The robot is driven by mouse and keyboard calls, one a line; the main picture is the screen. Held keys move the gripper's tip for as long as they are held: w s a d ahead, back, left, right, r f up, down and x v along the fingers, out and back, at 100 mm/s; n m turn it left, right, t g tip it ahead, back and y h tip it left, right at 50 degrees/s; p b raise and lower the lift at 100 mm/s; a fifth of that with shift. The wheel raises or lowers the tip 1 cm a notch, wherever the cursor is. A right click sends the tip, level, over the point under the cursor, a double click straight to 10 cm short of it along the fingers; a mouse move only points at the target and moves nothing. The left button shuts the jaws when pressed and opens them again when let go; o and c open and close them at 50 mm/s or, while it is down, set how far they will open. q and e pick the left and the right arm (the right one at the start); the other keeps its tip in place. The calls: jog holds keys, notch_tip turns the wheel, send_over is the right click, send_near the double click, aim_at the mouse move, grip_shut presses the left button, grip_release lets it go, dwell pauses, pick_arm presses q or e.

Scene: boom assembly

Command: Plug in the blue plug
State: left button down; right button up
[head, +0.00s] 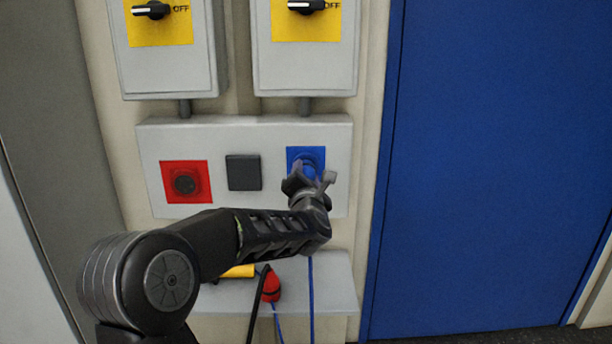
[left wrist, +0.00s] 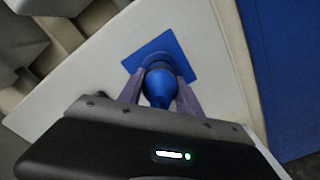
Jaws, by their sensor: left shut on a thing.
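The blue plug (head: 308,168) is at the blue square socket (head: 318,153) on the right of the grey wall panel. My left gripper (head: 309,182) is shut on it from below and in front. In the left wrist view the blue plug (left wrist: 159,88) sits between the two fingers of my left gripper (left wrist: 160,95), in line with the blue socket plate (left wrist: 186,67). The plug's front end meets the socket ring; how deep it sits is hidden. A blue cable (head: 311,295) hangs down below the gripper. My right gripper is not in view.
A red socket (head: 185,182) and a black square cover (head: 243,172) are on the same panel. Two switch boxes with yellow plates (head: 160,28) are above. A shelf (head: 325,280) below holds a red plug (head: 271,284) and a yellow thing (head: 238,271). A blue door (head: 490,160) is at right.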

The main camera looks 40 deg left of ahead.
pick_arm(q)
jog(key=shift+b, duration=0.7)
dwell(0.6)
jog(key=shift+w+a, duration=0.3)
jog(key=shift+w, duration=0.05)
dwell(0.6)
jog(key=c, duration=0.7)
grip_release()
jog(key=shift+c, duration=0.2)
jog(key=shift+s+d, duration=0.2)
jog(key=v, duration=0.7)
jog(key=shift+s+d, duration=0.1)
